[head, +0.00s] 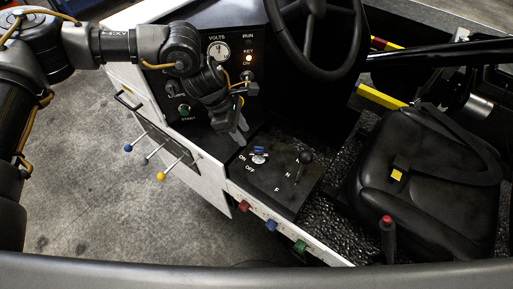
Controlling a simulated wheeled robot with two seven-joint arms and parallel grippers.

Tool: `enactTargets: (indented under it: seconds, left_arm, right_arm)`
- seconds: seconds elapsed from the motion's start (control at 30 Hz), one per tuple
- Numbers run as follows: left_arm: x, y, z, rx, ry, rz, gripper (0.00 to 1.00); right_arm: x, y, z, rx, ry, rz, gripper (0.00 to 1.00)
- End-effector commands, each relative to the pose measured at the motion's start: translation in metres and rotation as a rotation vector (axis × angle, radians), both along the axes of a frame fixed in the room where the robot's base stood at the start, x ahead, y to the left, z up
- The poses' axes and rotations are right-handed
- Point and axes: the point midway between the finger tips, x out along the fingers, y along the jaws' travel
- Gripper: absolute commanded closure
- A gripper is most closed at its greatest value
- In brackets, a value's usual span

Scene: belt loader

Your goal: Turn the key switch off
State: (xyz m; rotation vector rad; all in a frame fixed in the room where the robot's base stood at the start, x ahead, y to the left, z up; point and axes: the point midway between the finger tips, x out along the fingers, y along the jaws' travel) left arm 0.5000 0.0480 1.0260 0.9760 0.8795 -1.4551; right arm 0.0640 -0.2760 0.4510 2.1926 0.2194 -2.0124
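A small switch with a blue top and a pale base (259,155) sits on the black console beside the seat, with ON printed to its left and OFF below it. It appears to be the key switch; its exact turn is too small to read. My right gripper is not in view.
A lever with a dark knob (306,157) stands right of the switch. The steering wheel (318,35) is above, and the black seat (420,185) is to the right. A green START button (184,109) and several coloured-knob levers (161,176) lie left.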

Motion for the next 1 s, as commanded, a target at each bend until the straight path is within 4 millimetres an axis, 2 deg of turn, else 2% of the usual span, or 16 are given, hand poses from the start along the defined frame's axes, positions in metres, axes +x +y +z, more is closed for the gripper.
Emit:
enactTargets:
  seconds: [0.17, 0.3, 0.6, 0.8, 1.0]
  left_arm:
    - [-0.003, -0.011, -0.021, 0.000, 0.004, -0.001, 0.63]
    - [-0.004, -0.022, -0.046, 0.000, 0.004, -0.001, 0.63]
    - [-0.005, -0.039, -0.087, -0.002, 0.003, -0.002, 0.63]
    - [-0.004, -0.042, -0.095, -0.002, 0.000, -0.002, 0.63]
    - [-0.004, -0.042, -0.096, -0.002, 0.000, -0.002, 0.63]
  right_arm:
    - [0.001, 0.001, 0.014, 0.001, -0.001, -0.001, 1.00]
    - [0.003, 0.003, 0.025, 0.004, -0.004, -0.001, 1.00]
    - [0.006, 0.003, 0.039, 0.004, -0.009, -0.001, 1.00]
    - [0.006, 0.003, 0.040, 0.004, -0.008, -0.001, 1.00]
    - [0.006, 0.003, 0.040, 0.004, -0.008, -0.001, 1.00]
